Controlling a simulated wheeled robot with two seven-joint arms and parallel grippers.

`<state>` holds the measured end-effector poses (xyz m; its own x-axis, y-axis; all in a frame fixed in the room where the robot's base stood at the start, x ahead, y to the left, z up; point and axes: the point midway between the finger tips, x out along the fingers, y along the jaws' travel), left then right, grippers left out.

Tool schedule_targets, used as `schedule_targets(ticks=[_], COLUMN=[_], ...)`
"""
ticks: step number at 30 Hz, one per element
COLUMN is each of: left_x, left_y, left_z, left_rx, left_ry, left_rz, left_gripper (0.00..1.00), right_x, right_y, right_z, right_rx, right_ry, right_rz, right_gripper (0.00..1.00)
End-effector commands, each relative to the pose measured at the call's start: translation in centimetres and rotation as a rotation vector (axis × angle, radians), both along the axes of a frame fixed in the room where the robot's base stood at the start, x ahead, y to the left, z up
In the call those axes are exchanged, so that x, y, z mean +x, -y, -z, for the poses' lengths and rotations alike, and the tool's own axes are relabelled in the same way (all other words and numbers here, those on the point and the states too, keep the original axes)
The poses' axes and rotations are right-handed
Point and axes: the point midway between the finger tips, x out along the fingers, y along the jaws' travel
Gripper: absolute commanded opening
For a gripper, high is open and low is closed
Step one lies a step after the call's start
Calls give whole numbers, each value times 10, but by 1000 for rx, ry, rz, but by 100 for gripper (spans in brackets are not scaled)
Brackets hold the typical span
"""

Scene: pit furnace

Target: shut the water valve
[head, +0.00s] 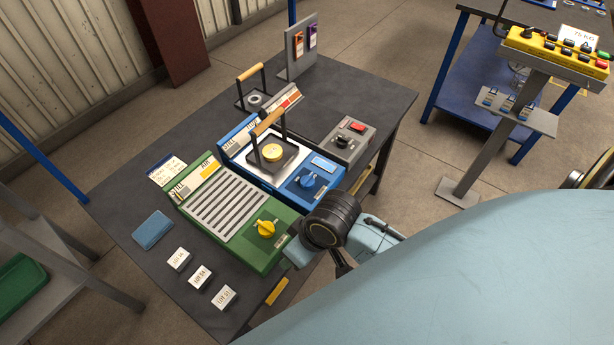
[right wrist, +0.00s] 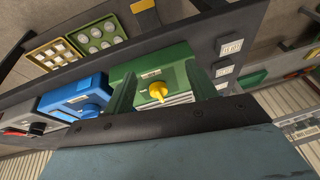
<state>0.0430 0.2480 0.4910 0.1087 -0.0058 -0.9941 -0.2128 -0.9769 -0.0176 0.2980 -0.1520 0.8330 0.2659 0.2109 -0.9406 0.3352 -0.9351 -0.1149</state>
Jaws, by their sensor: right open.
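A green unit (head: 235,215) with a slatted top and a yellow knob (head: 265,228) stands at the front of the dark bench. Its label seems to read "STILL AIR". Beside it is a blue unit (head: 318,185) with a blue knob (head: 308,180); its label is only partly readable. I cannot tell by label which knob is the water valve. My right gripper (right wrist: 162,72) is open, and the yellow knob (right wrist: 157,90) shows between its fingers; contact is unclear. In the head view my right wrist is over the green unit's front corner, mostly hiding the fingers. My left gripper is not in view.
A grey box (head: 348,145) with a red button stands right of the blue unit. A wooden-handled carrier (head: 268,125) rises over the blue unit. White label cards (head: 200,277) lie at the front. A yellow control panel (head: 555,55) stands on a post at the right.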

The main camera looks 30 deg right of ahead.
Motion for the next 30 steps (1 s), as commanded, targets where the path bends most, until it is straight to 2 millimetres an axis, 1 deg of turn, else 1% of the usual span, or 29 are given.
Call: schedule_targets(ticks=[1, 4, 7, 11, 14, 16, 17, 20, 21, 23, 24, 27, 30], left_x=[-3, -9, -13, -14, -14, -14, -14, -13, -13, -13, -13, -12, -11], left_y=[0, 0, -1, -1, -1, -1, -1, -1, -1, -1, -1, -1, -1], left_z=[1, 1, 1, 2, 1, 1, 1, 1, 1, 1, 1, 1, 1], left_rx=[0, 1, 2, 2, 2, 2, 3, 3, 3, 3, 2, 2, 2], left_ry=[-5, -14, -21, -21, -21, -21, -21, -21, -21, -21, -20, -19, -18], left_rz=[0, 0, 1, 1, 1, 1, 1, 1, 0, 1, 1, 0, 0], left_gripper=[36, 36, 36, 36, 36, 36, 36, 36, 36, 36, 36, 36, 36], right_x=[6, 13, 23, 38, 54, 68, 75, 103, 115, 131, 141, 161, 174], right_y=[-6, -15, -20, -23, -19, -12, -7, 19, 32, 52, 66, 97, 120], right_z=[-18, -29, -33, -33, -32, -32, -32, -35, -38, -44, -49, -63, -75], right_rx=[8, 16, 16, 8, -11, -32, -44, -92, -110, -136, -151, -175, -185], right_ry=[13, 0, -16, -43, -72, -99, -113, -163, -184, -212, -227, -259, -278], right_rz=[-34, -81, -116, -150, -164, -164, -162, -124, -98, -52, -17, 68, 137], right_gripper=[57, 57, 57, 57, 57, 57, 57, 57, 57, 57, 57, 57, 57])
